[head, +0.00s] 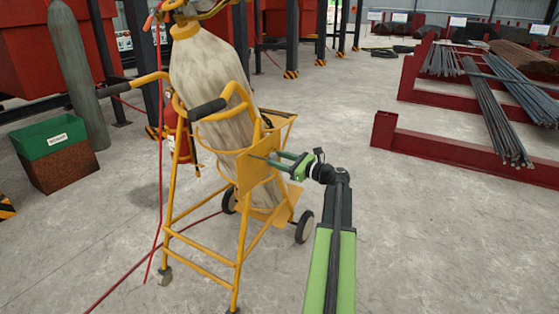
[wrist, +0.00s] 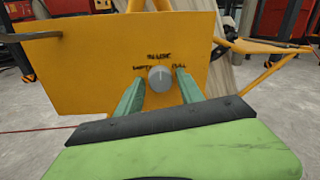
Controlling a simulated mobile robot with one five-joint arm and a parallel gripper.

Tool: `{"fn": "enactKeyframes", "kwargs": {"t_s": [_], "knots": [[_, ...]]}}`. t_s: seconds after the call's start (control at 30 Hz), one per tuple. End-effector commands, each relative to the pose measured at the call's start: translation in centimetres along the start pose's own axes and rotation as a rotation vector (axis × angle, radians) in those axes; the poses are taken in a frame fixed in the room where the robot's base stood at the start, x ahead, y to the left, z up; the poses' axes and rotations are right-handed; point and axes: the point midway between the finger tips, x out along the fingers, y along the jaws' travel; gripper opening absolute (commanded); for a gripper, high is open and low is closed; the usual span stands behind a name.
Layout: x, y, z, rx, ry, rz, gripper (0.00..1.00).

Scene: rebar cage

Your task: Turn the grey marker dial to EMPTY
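The grey marker dial (wrist: 161,79) is on a yellow plate (wrist: 60,65), which also shows on the cart in the head view (head: 255,183). Black lettering surrounds the dial: IN USE above, EMPTY at left, FULL at right. A faint mark on the dial seems to point up toward IN USE, but it is too small to be sure. My gripper (wrist: 159,77) is open, with its green fingers either side of the dial. The right finger looks closer to it than the left; contact cannot be told. In the head view my gripper (head: 273,161) is at the plate, and the dial cannot be made out.
The yellow cart (head: 205,258) carries a tall pale cylinder (head: 205,75) and a red extinguisher (head: 182,130). A red hose (head: 155,215) hangs at its left. A green bin (head: 50,138) stands at left. Red racks with rebar (head: 495,115) are at right. Floor between is clear.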

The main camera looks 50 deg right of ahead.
Motion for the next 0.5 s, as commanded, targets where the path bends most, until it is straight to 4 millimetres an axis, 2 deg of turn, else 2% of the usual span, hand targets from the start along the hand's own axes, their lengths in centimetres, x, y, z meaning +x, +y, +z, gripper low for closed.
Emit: {"fn": "enactKeyframes", "kwargs": {"t_s": [0.03, 0.3, 0.5], "knots": [[-0.02, -0.01, 0.0, 0.0, 0.0, 0.0, 0.37], [-0.07, -0.03, -0.01, 0.0, 0.0, 0.0, 0.01], [-0.1, -0.05, -0.02, -0.004, 0.0, -0.001, 0.0]]}}
